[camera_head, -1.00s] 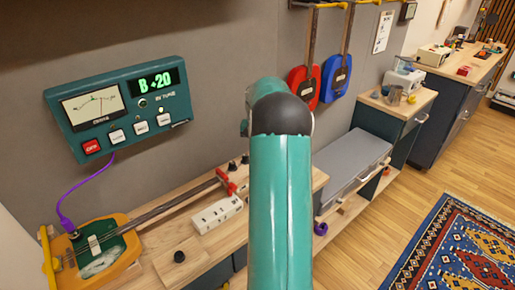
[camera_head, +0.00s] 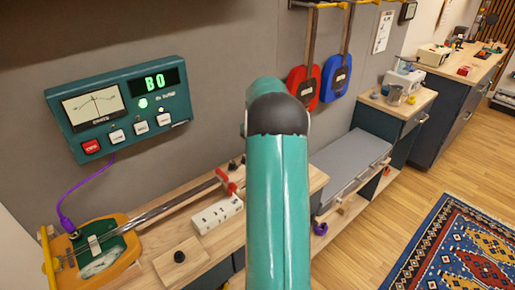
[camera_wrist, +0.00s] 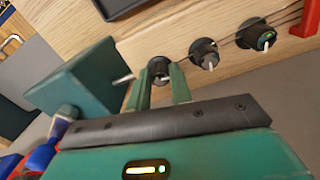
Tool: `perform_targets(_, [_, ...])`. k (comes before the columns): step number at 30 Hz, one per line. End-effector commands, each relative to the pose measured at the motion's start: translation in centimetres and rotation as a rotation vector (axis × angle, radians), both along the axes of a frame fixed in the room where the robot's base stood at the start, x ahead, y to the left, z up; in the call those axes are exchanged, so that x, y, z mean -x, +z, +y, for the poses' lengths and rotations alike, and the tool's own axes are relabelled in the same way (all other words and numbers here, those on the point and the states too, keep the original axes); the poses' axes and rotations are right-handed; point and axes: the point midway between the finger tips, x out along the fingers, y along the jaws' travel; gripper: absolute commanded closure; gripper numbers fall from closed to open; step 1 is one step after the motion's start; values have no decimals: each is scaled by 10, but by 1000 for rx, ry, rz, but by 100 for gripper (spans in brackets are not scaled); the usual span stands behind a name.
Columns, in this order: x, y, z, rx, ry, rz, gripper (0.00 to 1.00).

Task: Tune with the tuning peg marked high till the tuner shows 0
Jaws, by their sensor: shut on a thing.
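The teal tuner (camera_head: 118,105) on the wall shows "B 0" on its green display (camera_head: 155,82). Its meter needle (camera_head: 95,103) stands near the middle, and a green lamp is lit beside the words "IN TUNE". The orange stringed instrument (camera_head: 95,250) lies on the bench with its neck pointing right. In the wrist view, my gripper (camera_wrist: 160,80) is shut on a dark tuning peg (camera_wrist: 160,68) with a pale pointer. Two more pegs, a middle one (camera_wrist: 203,53) and a far one (camera_wrist: 256,36), stand to its right. I cannot read peg markings. My arm hides the gripper in the head view.
A purple cable (camera_head: 80,190) runs from the tuner to the instrument. A white block with marks (camera_head: 217,214) and a small board with a black knob (camera_head: 180,257) are on the bench. Red and blue instruments (camera_head: 335,78) hang on the wall.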

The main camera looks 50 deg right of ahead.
Motion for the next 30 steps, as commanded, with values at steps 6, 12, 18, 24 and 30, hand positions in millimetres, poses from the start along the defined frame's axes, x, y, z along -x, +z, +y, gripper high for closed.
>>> perform_targets(6, [-1, 1, 0, 2, 14, -2, 100])
perform_targets(12, [-1, 1, 0, 2, 13, -2, 100])
perform_targets(18, [-1, 1, 0, 2, 13, -2, 57])
perform_targets(24, [0, 0, 0, 0, 12, -1, 57])
perform_targets(30, [-1, 11, 0, 2, 12, -2, 57])
